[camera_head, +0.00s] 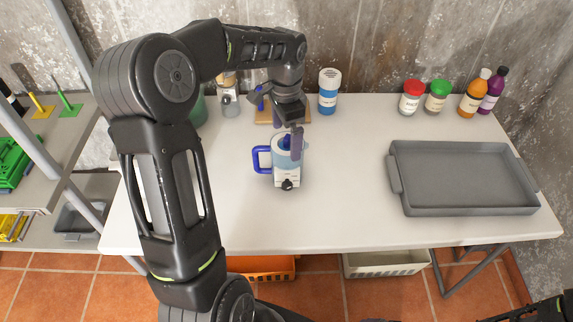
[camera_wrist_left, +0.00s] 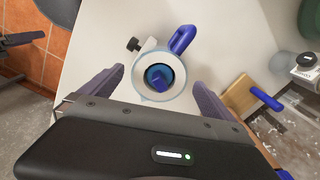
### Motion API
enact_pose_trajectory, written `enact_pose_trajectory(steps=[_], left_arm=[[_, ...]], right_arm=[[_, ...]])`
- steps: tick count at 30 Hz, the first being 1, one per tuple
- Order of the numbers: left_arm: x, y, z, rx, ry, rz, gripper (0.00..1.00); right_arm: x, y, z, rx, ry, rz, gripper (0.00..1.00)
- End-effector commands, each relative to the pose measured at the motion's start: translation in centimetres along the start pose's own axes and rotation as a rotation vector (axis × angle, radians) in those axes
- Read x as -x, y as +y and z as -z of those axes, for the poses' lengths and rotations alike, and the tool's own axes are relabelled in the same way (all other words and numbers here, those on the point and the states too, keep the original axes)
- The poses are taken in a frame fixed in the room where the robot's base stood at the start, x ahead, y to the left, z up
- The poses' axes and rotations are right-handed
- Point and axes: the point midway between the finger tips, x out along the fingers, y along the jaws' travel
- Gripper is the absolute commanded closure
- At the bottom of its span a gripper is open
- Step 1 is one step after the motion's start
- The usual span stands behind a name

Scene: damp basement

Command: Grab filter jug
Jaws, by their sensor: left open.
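The filter jug (camera_head: 287,174) stands upright on the white table, with a blue handle on its left, a pale body and a dark knob low on its front. In the left wrist view the jug (camera_wrist_left: 142,86) shows from above, its round rim around a blue inside. My left gripper (camera_head: 289,140) is open and comes down over the jug. In the left wrist view the fingers of my left gripper (camera_wrist_left: 152,88) are spread on either side of the jug, with gaps between. My right gripper is not clearly seen; only a dark arm part shows at the lower right.
A grey tray (camera_head: 465,205) lies on the right of the table (camera_head: 350,215). A blue bottle (camera_head: 329,92), a wooden board (camera_head: 298,108) and a small grinder-like item (camera_head: 229,101) stand behind the jug. Jars and bottles stand at the back right. The table between jug and tray is clear.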

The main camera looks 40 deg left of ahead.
Motion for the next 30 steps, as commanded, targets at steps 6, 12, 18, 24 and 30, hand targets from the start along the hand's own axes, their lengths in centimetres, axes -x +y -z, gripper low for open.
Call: enact_pose_trajectory(steps=[6,12,18,24,30], left_arm=[[-3.1,0.1,0.0,0.001,-0.003,-0.003,0.0],[-3.8,0.0,0.0,0.0,0.0,0.0,0.0],[-3.7,0.0,0.0,0.001,0.0,0.0,0.0],[-3.7,0.0,0.0,0.001,0.0,0.0,0.0],[-3.7,0.0,0.0,0.001,0.0,0.0,0.1]], right_arm=[[0.7,-0.2,-0.1,-0.002,-0.002,-0.002,0.0],[0.7,-0.2,-0.1,-0.002,-0.002,-0.003,0.0],[0.7,-0.2,-0.1,-0.002,-0.002,-0.003,0.0],[0.7,-0.2,-0.1,-0.002,-0.002,-0.003,0.0],[0.7,-0.2,-0.1,-0.002,-0.002,-0.003,0.0]])
